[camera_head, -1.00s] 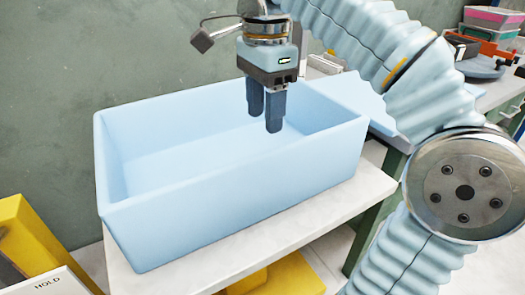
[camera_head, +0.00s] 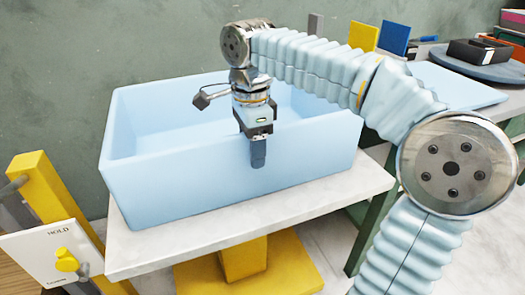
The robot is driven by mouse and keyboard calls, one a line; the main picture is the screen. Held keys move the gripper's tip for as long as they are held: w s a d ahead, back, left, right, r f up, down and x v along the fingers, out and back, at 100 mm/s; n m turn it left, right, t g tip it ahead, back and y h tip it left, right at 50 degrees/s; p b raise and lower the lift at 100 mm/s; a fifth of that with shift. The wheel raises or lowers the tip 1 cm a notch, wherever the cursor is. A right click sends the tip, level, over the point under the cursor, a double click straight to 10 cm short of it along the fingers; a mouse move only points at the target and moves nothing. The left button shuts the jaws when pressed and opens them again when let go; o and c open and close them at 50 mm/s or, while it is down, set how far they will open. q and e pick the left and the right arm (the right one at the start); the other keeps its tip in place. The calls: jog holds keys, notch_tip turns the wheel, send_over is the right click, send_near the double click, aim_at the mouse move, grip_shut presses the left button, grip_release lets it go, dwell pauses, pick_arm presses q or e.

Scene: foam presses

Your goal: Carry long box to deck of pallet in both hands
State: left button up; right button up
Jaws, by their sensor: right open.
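The long box (camera_head: 190,185) is pale blue, open-topped and empty where I can see inside. It rests upright on a white tabletop (camera_head: 165,245) against the wall side. My right gripper (camera_head: 258,158) points down at the box's near long wall, a little right of its middle. One dark finger shows in front of the wall's outer face. The other finger is hidden, so I cannot tell whether it is inside the box or whether either finger touches. The gripper is open. My left gripper is out of view. I cannot make out a pallet deck.
A yellow pedestal (camera_head: 245,258) stands under the tabletop. At the left are a yellow post (camera_head: 55,195) and a white panel marked HOLD (camera_head: 45,250) with a yellow knob. A bench at the right holds a pale blue sheet (camera_head: 455,85) and dark objects. The tabletop's front strip is clear.

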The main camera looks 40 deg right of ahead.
jog(key=shift+f, duration=0.1)
grip_shut()
dwell(0.3)
